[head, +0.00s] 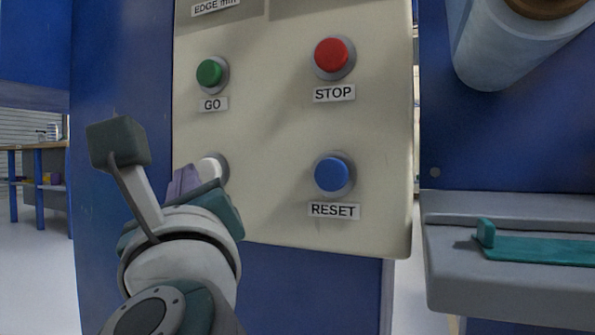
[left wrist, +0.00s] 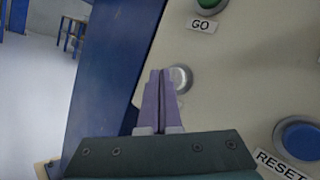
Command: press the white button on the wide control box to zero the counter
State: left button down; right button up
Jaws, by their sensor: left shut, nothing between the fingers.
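The wide control box (head: 270,140) is a cream panel with four buttons in the head view. The white button (head: 214,165) is at its lower left, partly hidden behind my left gripper (head: 183,180). In the left wrist view the white button (left wrist: 180,78) sits in a grey ring just beyond the tips of my left gripper (left wrist: 167,72). The purple fingers are shut together with nothing between them. They overlap the button's left side in that view; I cannot tell whether they touch it. The button's label is hidden. My right gripper is not in view.
On the same panel are the green GO button (head: 209,73), the red STOP button (head: 332,55) and the blue RESET button (head: 332,174). A pale film roll (head: 500,50) hangs at upper right above a grey ledge (head: 480,275) with a teal piece (head: 540,249).

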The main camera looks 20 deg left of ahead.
pick_arm(q)
jog(key=shift+w, duration=0.15)
jog(key=shift+w, duration=0.35)
jog(key=shift+w+d+b, duration=0.1)
jog(key=shift+w+b, duration=0.3)
jog(key=shift+b, duration=0.1)
dwell(0.7)
jog(key=shift+s, duration=0.85)
jog(key=shift+s+a+p, duration=0.15)
jog(key=shift+s+p, duration=0.15)
jog(key=shift+s, duration=0.95)
jog(key=shift+s+a+p, duration=0.15)
jog(key=shift+s+p, duration=0.15)
jog(key=shift+s, duration=0.95)
jog(key=shift+r, duration=0.1)
